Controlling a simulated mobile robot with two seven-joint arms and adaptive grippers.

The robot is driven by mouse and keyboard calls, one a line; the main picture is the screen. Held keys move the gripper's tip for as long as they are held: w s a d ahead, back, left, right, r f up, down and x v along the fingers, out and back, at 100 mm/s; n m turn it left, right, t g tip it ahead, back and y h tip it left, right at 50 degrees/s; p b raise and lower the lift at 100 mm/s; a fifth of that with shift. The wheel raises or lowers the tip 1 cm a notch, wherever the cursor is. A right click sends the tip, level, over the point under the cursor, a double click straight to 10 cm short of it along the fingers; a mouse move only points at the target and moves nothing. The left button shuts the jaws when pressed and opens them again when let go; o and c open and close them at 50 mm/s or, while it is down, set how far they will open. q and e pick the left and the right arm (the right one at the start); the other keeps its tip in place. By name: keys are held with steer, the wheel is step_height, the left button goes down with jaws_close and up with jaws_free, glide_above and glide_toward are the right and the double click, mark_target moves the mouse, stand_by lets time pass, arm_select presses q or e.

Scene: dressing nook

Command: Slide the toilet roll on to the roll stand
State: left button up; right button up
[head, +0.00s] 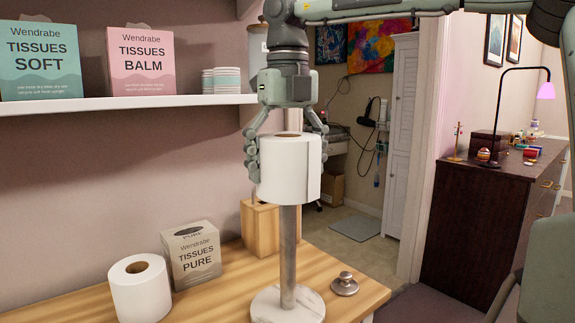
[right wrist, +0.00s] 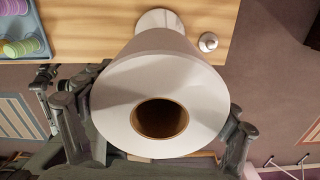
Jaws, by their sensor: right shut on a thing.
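A white toilet roll (head: 283,172) is upright, held between the fingers of my right gripper (head: 287,152), which points down. The roll stand has a grey post (head: 288,250) on a round white marble base (head: 262,308). The roll hides the post's top, and I cannot tell whether the post is inside the core. In the right wrist view the roll (right wrist: 120,110) shows its brown open core, with no post visible in it; the stand's base (right wrist: 160,18) shows beyond. My left gripper is not in view.
A second toilet roll (head: 140,292) and a tissue box (head: 192,256) stand on the wooden top (head: 225,290), left of the stand. A wooden box (head: 258,220) is behind it. A small metal knob (head: 345,284) lies to its right. A shelf (head: 130,102) with tissue boxes is upper left.

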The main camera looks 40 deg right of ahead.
mark_target(288, 187)
steer(key=shift+f+b, duration=1)
steer(key=shift+f, duration=0.75)
steer(key=o, duration=1)
step_height(288, 187, up, 12)
steer(key=shift+r, duration=0.1)
stand_by(0.5)
